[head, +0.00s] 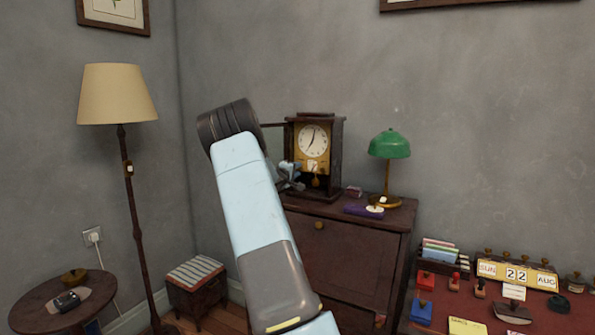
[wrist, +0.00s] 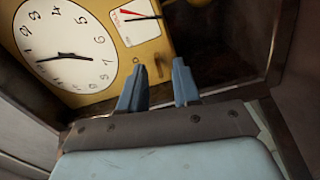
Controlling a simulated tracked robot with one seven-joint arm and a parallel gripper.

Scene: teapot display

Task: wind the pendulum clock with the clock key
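The pendulum clock (head: 312,140) stands on the wooden cabinet, a dark case with a brass front and white dial. Its dial (wrist: 65,50) and brass plate (wrist: 100,98) fill the left of the wrist view. My gripper (wrist: 158,75) is at the lower part of this plate, its two blue-grey fingers apart. A small upright brass piece (wrist: 158,67) shows between the fingertips. It could be the clock key or a part of the clock; I cannot tell. A small dark hole is beside it. In the head view my gripper (head: 297,178) is at the clock's left front.
The cabinet (head: 340,255) also bears a green lamp (head: 389,145) and a flat purple item (head: 362,210). An open door panel seems to stick out left of the clock. A red-topped desk with stamps (head: 425,281) is at right, a floor lamp (head: 117,95) at left.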

